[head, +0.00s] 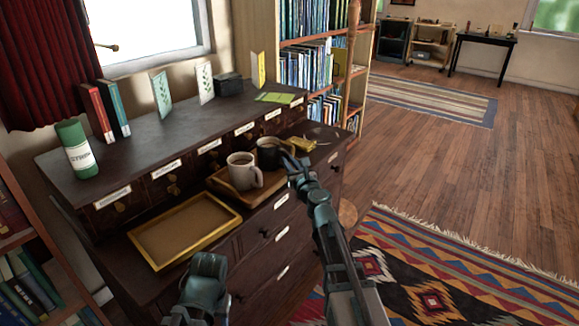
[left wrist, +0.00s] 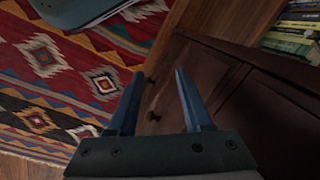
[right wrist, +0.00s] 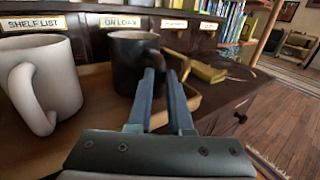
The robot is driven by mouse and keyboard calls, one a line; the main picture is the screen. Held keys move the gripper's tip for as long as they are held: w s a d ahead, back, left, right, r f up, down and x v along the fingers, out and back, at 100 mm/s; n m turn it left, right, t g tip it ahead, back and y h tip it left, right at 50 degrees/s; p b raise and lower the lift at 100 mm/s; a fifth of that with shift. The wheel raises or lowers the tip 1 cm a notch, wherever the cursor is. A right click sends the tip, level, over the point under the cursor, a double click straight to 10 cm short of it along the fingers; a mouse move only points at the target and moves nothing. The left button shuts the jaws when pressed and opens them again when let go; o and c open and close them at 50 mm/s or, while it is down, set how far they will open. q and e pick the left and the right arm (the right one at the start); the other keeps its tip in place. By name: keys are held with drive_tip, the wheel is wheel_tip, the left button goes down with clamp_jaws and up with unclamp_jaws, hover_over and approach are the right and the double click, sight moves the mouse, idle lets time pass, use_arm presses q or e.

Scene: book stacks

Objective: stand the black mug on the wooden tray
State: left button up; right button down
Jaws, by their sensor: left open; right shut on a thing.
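The black mug (head: 268,155) is upright at the far right part of the wooden tray (head: 228,187), beside the white mug (head: 240,170). My right gripper (head: 289,161) is shut on the black mug's right side, where its handle seems to be; the fingers partly hide it. In the right wrist view the black mug (right wrist: 128,62) stands just left of the fingers (right wrist: 161,72), with the wooden tray's rim (right wrist: 190,98) near it. I cannot tell whether its base touches the tray. My left gripper (left wrist: 159,73) is open and empty, low before the cabinet.
A yellow-rimmed tray (head: 160,262) lies empty on the cabinet, left of the wooden tray. A yellow object (head: 303,144) lies to the right of the black mug. Labelled drawers (head: 210,147) rise close behind.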

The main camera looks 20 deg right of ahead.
drive_tip(key=shift+f, duration=0.15)
drive_tip(key=c, duration=0.8)
unclamp_jaws()
drive_tip(key=shift+c, duration=0.2)
